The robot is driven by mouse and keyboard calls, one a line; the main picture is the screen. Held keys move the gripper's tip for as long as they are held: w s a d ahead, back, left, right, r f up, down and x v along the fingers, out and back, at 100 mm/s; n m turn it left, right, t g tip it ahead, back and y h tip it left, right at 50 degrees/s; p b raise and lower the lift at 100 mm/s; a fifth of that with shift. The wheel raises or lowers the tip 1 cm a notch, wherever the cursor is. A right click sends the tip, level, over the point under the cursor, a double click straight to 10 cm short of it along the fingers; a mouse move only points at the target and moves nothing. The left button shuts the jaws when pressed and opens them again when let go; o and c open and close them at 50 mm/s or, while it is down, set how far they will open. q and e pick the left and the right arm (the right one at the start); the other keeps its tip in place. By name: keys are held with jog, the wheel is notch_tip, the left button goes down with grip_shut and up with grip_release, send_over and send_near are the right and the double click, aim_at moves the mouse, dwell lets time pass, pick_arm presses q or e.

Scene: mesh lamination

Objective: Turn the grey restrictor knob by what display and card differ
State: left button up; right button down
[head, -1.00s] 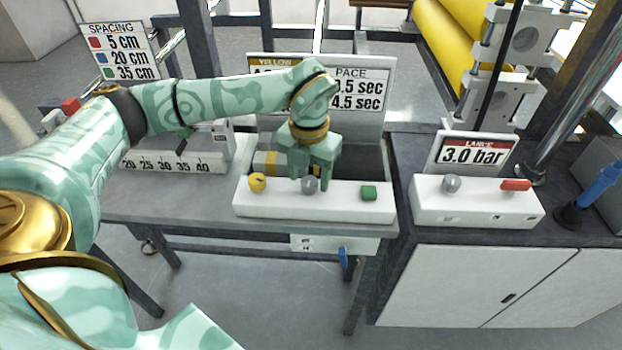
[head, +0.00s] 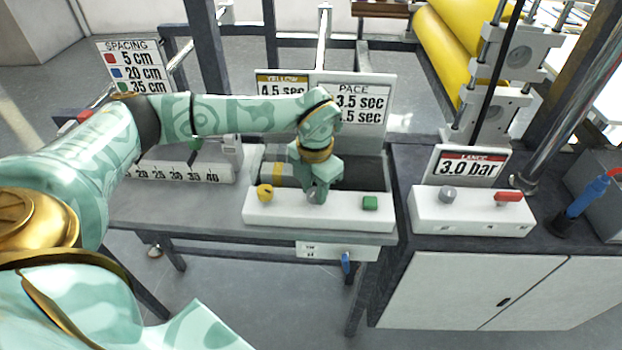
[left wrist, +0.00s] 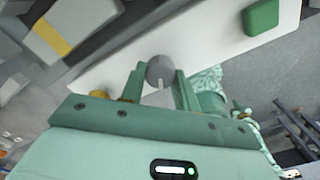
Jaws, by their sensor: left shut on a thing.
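The grey knob (head: 315,197) stands on the white control box (head: 335,214), between a yellow knob (head: 265,193) and a green button (head: 370,203). My left gripper (head: 317,190) comes down on it from above and is shut on it. In the left wrist view the grey knob (left wrist: 160,69) sits between the two fingers, with a pale mark on its near side. The display (head: 283,88) headed YELLOW reads 4.5 sec. The card (head: 362,102) headed PACE shows 3.5 sec, and a second line partly hidden by my arm. My right gripper is not in view.
At the right, a lance box (head: 470,212) carries another grey knob (head: 447,195) and a red lever (head: 508,197), under a 3.0 bar display (head: 468,168). A SPACING card (head: 130,66) and a ruler (head: 185,173) stand at the left. Yellow rollers (head: 450,45) are behind.

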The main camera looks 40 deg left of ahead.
aim_at(314, 192)
pick_arm(q)
jog(key=shift+r+m+p, duration=0.4)
jog(key=shift+m, duration=0.1)
jog(key=shift+w+f+m, duration=0.1)
jog(key=shift+f+m, duration=0.2)
jog(key=o, duration=1)
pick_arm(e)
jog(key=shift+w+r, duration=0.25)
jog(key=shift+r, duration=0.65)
pick_arm(q)
notch_tip(314, 192, up, 16)
jog(key=p, duration=0.3)
jog(key=shift+r, duration=0.1)
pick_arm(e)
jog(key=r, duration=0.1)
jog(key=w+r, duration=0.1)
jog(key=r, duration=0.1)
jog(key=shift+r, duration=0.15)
